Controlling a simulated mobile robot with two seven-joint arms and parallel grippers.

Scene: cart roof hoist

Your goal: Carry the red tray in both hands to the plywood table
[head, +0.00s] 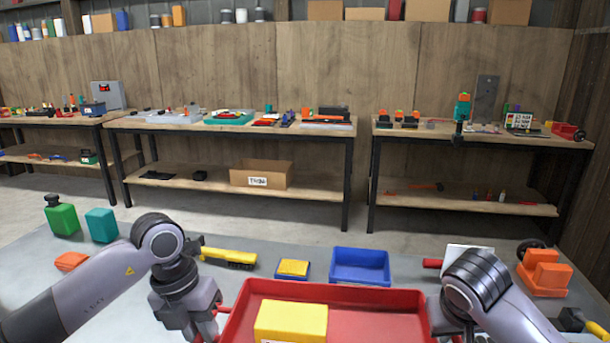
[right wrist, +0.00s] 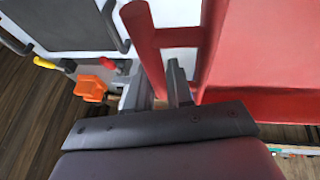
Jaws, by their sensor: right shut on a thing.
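The red tray (head: 390,299) is at the bottom centre of the head view, its near part cut off by the frame. A yellow box (head: 290,322) lies in it. My left gripper (head: 208,334) is at the tray's left handle; its fingertips are partly cut off, so its grip is unclear. My right gripper (right wrist: 168,88) is shut on the tray's red right handle (right wrist: 147,48), which passes between its fingers in the right wrist view. Wooden-topped tables stand at the back wall: one in the middle (head: 230,128) and one at right (head: 480,138). I cannot tell which is the plywood table.
A grey surface (head: 30,290) ahead of me holds a blue bin (head: 360,266), a yellow tool (head: 228,257), green boxes (head: 62,219) and orange parts (head: 545,272). Both back tables carry many items. Open concrete floor (head: 280,226) lies between.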

